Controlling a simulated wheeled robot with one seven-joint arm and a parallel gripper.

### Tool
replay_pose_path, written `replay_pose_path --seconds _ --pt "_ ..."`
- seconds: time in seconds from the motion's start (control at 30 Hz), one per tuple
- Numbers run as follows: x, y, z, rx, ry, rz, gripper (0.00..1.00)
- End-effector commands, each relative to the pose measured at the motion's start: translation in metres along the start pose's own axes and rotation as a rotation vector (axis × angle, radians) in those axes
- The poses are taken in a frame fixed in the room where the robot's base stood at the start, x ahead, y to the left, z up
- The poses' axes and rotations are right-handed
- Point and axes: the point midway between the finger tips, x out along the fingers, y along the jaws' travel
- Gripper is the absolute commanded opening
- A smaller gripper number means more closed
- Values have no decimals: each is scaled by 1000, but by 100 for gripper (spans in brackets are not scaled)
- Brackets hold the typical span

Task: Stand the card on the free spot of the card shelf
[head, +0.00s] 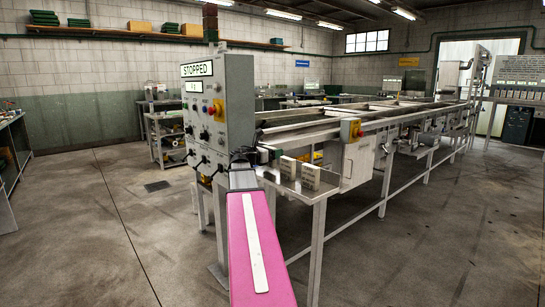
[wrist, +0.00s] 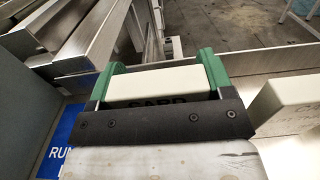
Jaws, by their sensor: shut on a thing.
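My gripper (wrist: 161,66) has green fingers and is shut on a thick off-white card (wrist: 153,84) with dark lettering, partly hidden by the gripper's dark front bar. In the head view my arm reaches toward the steel card shelf (head: 308,192) beside the control box, and the held card is not clear there. A pale card (wrist: 288,108) also shows right of my gripper in the wrist view. I cannot tell whether the held card touches the shelf.
The grey control box (head: 219,110) with a STOPPED display stands just left of and behind the shelf. The long roller machine (head: 360,125) runs away to the right. A blue RUN label (wrist: 68,138) is close at left in the wrist view. Open floor lies left and in front.

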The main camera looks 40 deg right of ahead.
Motion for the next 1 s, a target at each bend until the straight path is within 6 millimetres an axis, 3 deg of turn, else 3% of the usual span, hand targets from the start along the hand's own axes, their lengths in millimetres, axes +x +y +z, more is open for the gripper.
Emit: replay_pose_path --seconds 0.13,0.5,0.53,0.6,1.0 --pt "0 0 -16 -1 0 0 49" --pt "0 0 -20 0 0 0 49" --pt "0 0 -20 0 0 0 77" --pt "0 0 -20 0 0 0 100" --pt "-6 0 -17 0 0 1 100"
